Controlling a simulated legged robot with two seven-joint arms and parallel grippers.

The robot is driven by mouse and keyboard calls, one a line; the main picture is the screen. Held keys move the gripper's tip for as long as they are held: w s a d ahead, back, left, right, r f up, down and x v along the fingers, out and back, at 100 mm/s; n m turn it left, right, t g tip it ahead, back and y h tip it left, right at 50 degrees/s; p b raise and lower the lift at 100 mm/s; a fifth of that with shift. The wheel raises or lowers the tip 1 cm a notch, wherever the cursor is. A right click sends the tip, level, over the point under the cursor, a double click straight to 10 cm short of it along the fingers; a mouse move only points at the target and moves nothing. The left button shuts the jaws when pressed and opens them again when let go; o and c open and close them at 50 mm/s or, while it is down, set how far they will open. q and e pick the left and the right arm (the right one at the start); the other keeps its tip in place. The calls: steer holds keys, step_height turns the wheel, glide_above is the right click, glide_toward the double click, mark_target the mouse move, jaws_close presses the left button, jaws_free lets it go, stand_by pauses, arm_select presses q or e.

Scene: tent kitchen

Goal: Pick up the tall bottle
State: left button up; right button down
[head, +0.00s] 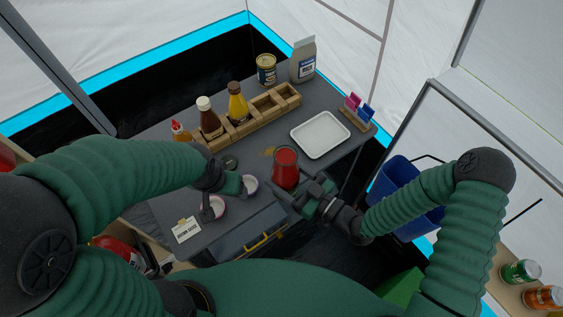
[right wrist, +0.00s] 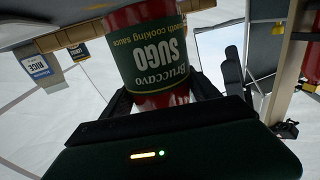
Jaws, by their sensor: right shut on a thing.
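My right gripper (head: 312,193) is shut on a red sauce container (head: 285,168). In the right wrist view this container (right wrist: 155,55) has a dark green label reading SUGO and sits between the fingers. Its full shape is cut off there. A brown bottle with a white cap (head: 209,122) and a yellow bottle with a dark cap (head: 238,106) stand upright in the wooden rack (head: 243,129). An orange bottle with a red cap (head: 180,132) stands at the rack's left end. My left gripper (head: 226,197) has its fingers spread over the counter near small bowls, with nothing visible between them.
The dark counter (head: 247,153) carries a white tray (head: 320,134), a can (head: 266,70), a carton (head: 303,60) and a card holder (head: 357,111). Small bowls (head: 250,185) and a BROWN SAUCE sign (head: 186,230) are at the front left. A blue bin (head: 392,180) stands right of the counter.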

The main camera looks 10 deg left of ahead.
mark_target(287, 188)
steer(key=shift+s+d+r, duration=0.1)
steer(key=shift+s+d, duration=0.15)
steer(key=shift+s, duration=0.45)
steer(key=shift+s+d+r, duration=0.1)
steer(key=shift+s+d, duration=0.2)
steer(key=shift+s, duration=0.35)
steer(key=shift+s+d+r, duration=0.1)
steer(key=shift+s+d, duration=0.15)
steer(key=shift+s, duration=0.45)
